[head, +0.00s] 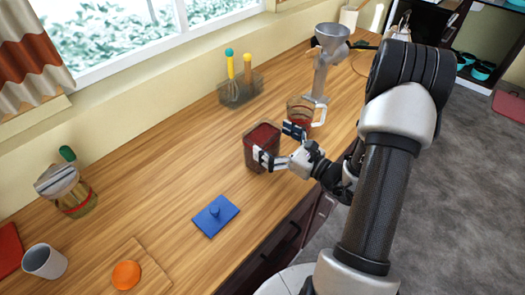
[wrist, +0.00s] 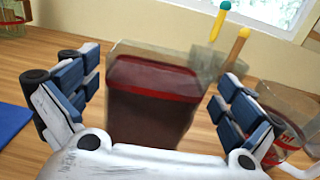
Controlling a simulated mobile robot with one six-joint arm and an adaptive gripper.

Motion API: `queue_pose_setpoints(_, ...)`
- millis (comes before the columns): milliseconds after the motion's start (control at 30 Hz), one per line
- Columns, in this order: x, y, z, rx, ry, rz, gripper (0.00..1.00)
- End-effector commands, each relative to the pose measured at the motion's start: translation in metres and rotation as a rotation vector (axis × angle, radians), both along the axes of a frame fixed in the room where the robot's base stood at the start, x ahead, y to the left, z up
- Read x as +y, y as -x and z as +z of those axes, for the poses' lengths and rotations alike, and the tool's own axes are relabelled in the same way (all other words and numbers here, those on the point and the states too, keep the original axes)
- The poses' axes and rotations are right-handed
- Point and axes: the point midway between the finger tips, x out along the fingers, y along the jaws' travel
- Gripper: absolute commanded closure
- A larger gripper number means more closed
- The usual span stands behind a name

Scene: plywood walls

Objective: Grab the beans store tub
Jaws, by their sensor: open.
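The beans store tub (head: 262,147) is a clear squarish tub with dark red contents, standing upright and uncovered on the wooden counter. In the wrist view the tub (wrist: 153,105) stands straight ahead, between my two fingers. My gripper (head: 276,142) is open at the tub, with one finger near its front side and the other towards the jug. In the wrist view, gaps show between the blue-padded fingers of my gripper (wrist: 157,92) and the tub's sides. The tub's lower part is hidden there by my gripper's palm.
A clear jug (head: 300,112) stands close behind right of the tub, near a finger. A blue lid (head: 215,214) with a knob lies in front left. A utensil holder (head: 241,89) and a grey grinder (head: 323,60) stand behind.

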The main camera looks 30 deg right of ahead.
Motion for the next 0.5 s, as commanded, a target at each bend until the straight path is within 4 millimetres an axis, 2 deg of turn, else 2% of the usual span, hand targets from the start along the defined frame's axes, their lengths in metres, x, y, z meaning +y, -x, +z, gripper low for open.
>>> queue_pose_setpoints(67,0.009,-0.012,-0.003,-0.001,0.001,0.006,0.00)
queue_pose_setpoints(200,0.013,-0.027,-0.002,-0.002,0.001,0.004,0.00)
queue_pose_setpoints(500,0.014,-0.030,-0.001,0.000,-0.001,0.001,0.01)
